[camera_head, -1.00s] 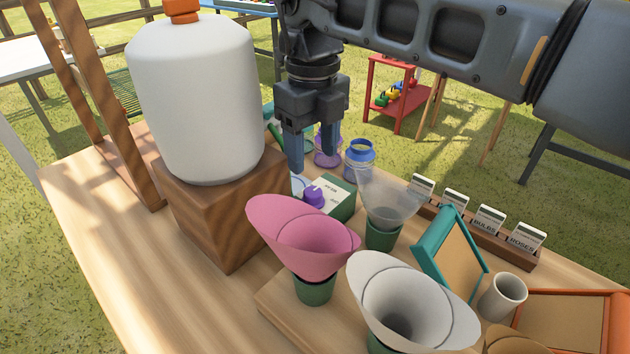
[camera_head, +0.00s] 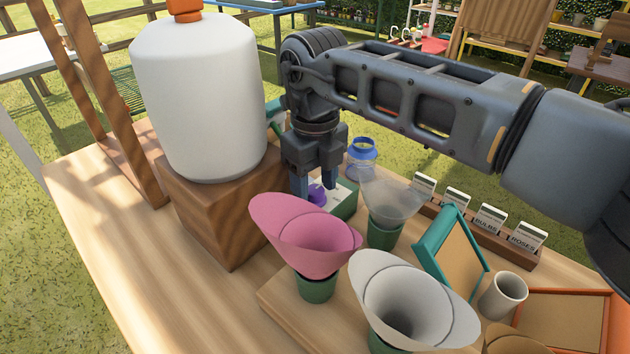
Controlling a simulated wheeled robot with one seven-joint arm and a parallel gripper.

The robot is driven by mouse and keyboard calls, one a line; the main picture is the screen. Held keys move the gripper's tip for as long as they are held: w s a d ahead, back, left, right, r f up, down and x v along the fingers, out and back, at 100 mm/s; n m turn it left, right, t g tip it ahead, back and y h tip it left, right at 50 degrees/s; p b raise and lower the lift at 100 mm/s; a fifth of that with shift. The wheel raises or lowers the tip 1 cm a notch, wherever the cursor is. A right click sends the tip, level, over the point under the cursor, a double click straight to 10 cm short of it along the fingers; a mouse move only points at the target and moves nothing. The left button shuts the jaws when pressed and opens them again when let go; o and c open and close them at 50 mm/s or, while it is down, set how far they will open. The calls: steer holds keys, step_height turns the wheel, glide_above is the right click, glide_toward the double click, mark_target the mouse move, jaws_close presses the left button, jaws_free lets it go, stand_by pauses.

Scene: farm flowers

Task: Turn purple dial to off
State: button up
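The purple dial (camera_head: 317,194) sits on top of a small white and green box (camera_head: 344,203) on the wooden table, behind the pink cone. My gripper (camera_head: 315,190) points down at the dial, with one blue finger at its left and the other behind or at its right. The fingers are apart, with the dial low between them. I cannot tell whether they touch it. The lettering on the box and the dial's pointer are not readable now.
A white jug (camera_head: 198,98) on a wooden block (camera_head: 222,215) stands close at the left. A pink cone (camera_head: 303,236), a translucent cone (camera_head: 390,203) and a white cone (camera_head: 410,305) stand in front and right. A blue-rimmed jar (camera_head: 362,158) is behind.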

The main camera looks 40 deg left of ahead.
steer(key=c, duration=0.9)
steer(key=m+p, duration=0.2)
steer(key=m, duration=0.1)
steer(key=shift+r, duration=0.2)
steer(key=m+p, duration=0.2)
steer(key=shift+m, duration=0.4)
steer(key=m+p, duration=0.3)
steer(key=m, duration=0.1)
steer(key=shift+f+m+p, duration=0.1)
steer(key=shift+m+p, duration=0.55)
steer(key=shift+m, duration=0.25)
steer(key=shift+w+m, duration=0.1)
steer(key=shift+m, duration=0.2)
